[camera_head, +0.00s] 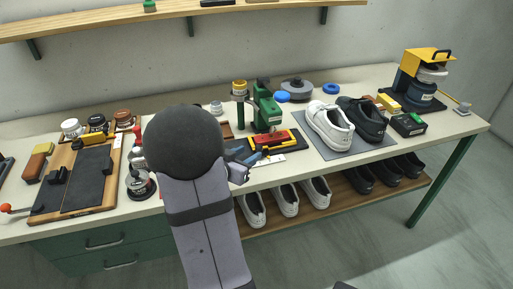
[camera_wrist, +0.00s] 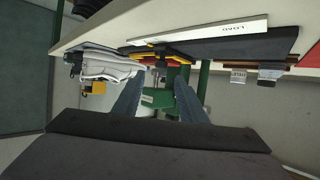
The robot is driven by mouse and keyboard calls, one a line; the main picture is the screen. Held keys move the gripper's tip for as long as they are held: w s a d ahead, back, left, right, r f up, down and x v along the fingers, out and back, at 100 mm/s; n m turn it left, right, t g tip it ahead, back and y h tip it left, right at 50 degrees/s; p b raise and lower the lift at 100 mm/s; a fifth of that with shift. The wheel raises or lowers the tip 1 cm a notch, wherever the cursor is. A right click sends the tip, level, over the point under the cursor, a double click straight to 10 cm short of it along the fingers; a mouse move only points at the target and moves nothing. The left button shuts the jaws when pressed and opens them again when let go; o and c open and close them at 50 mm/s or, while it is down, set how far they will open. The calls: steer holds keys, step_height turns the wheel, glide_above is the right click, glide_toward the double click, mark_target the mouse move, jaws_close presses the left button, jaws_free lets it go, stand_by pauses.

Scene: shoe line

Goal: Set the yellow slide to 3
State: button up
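A green press (camera_head: 265,106) stands on the bench with a red block (camera_head: 270,138) on a black base with yellow edging. A yellow part (camera_head: 293,134) shows at the right of that base; I cannot tell for sure whether it is the slide. A yellow edge (camera_wrist: 172,51) also shows in the wrist view, where the scene is upside down. No numbers for a setting are readable. My gripper (camera_head: 254,156) is in front of the base, near the bench's front edge. Its two blue-grey fingers (camera_wrist: 158,103) are apart, with nothing seen gripped between them.
A white strip marked LOAD (camera_wrist: 205,33) lies along the bench front. White and black shoes (camera_head: 330,125) stand on a grey mat to the right, with more shoes on the shelf below. A wooden board (camera_head: 112,192) with tools lies left. My arm hides part of the bench.

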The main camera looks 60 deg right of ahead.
mark_target(259, 147)
steer(key=shift+x, duration=3.65)
steer(key=shift+c, duration=0.3)
jaws_close()
